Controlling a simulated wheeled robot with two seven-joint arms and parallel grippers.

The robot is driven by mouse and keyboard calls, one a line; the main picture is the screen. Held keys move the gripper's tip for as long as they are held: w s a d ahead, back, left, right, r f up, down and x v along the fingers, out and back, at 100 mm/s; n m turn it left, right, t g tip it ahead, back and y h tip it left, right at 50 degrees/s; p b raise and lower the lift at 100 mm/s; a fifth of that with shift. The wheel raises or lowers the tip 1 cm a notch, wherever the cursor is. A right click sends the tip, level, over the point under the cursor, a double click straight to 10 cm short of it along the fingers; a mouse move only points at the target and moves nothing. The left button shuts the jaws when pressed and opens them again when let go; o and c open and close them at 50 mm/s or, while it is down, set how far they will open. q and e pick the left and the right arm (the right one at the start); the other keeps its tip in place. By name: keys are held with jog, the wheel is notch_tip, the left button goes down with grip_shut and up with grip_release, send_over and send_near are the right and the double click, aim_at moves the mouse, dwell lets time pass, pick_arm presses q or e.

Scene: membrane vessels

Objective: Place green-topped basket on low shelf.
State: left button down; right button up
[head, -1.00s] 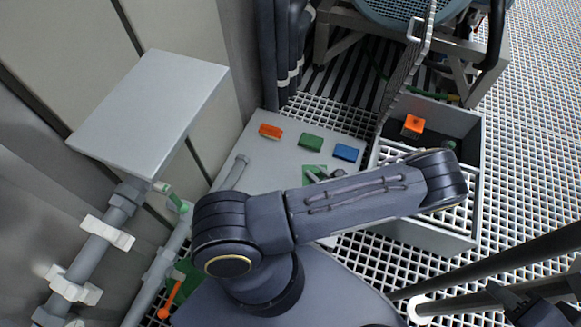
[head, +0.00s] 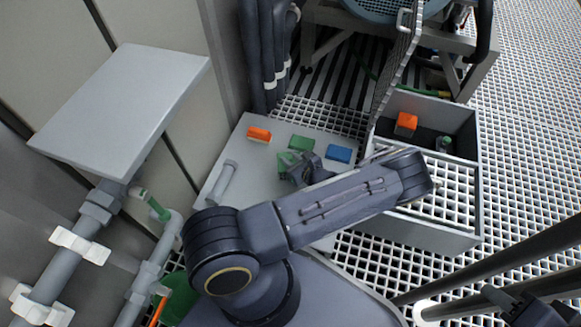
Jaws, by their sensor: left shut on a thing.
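A green-topped thing (head: 284,163), which looks like the green-topped basket, is at my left gripper (head: 297,172), over the pale grey low shelf (head: 240,185). The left gripper is shut on it. The gripper and my arm hide its right side and lower part. I cannot tell whether it touches the shelf. My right gripper (head: 525,304) is at the bottom right corner, far from the shelf; its jaws are not clear.
An orange block (head: 259,134), a green block (head: 301,143) and a blue block (head: 339,154) lie along the shelf's far side. A grey crate (head: 440,236) with an upright mesh panel (head: 396,65) holds an orange-topped thing (head: 406,122). A raised grey panel (head: 120,110) stands left.

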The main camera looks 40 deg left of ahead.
pick_arm(q)
jog(key=shift+w+a+f, duration=0.2)
jog(key=shift+w+f, duration=0.1)
jog(key=shift+f, duration=0.15)
jog(key=f+b, duration=0.2)
jog(key=f, duration=0.1)
jog(key=shift+w+a+f, duration=0.15)
jog(key=shift+w+f, duration=0.05)
jog(key=shift+f, duration=0.05)
jog(key=c, duration=1.2)
grip_release()
jog(key=shift+f, duration=0.1)
